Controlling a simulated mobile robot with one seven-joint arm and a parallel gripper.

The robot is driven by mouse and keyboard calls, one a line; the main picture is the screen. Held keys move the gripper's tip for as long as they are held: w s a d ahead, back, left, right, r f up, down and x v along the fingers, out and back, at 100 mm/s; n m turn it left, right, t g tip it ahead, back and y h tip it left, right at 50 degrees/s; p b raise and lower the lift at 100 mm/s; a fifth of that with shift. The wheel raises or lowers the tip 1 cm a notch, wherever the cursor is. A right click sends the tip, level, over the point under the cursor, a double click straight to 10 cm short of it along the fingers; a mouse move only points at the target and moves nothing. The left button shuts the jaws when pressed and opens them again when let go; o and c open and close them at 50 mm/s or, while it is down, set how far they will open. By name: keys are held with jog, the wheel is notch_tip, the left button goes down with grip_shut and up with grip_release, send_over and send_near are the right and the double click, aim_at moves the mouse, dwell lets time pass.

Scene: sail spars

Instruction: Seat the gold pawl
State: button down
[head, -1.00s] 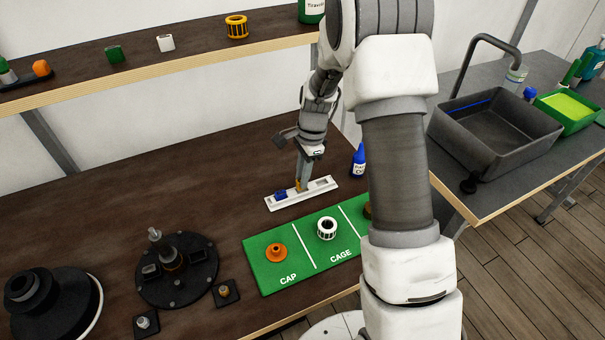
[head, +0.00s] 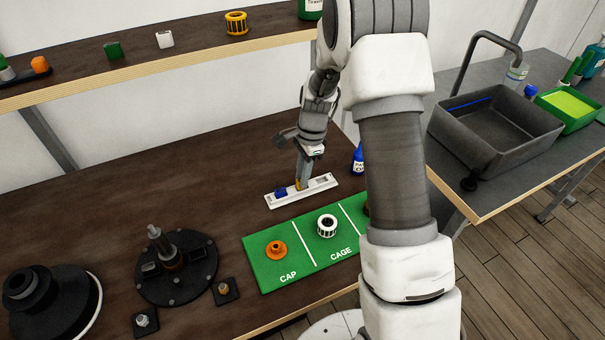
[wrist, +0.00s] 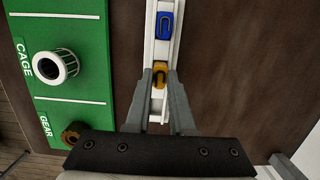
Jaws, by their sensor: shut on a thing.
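The gold pawl (wrist: 160,76) sits at the white slotted tray (wrist: 150,52), between my fingertips in the wrist view. My gripper (head: 302,184) reaches down to the tray and is shut on the gold pawl. In the head view the pawl is mostly hidden by the fingers. A blue pawl (wrist: 165,24) lies in the same tray beside it, and it also shows in the head view (head: 281,192). I cannot tell whether the gold pawl touches the tray floor. A round black base (head: 178,272) with an upright post stands at the left on the table.
A green mat (head: 262,283) holds an orange cap (head: 276,250), a white cage (head: 327,225) and a brown gear (wrist: 73,134). A blue bottle (head: 358,160) stands behind. A black flanged part (head: 50,305) is front left. A shelf (head: 150,70) runs above the table's back.

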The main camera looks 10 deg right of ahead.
jog(key=shift+f+b, duration=0.35)
jog(key=shift+f, duration=0.3)
jog(key=c, duration=0.7)
grip_release()
notch_tip(320, 180, up, 17)
jog(key=d, duration=0.2)
jog(key=shift+w+d+r, duration=0.15)
jog(key=shift+w+d, duration=0.1)
jog(key=shift+d, duration=0.05)
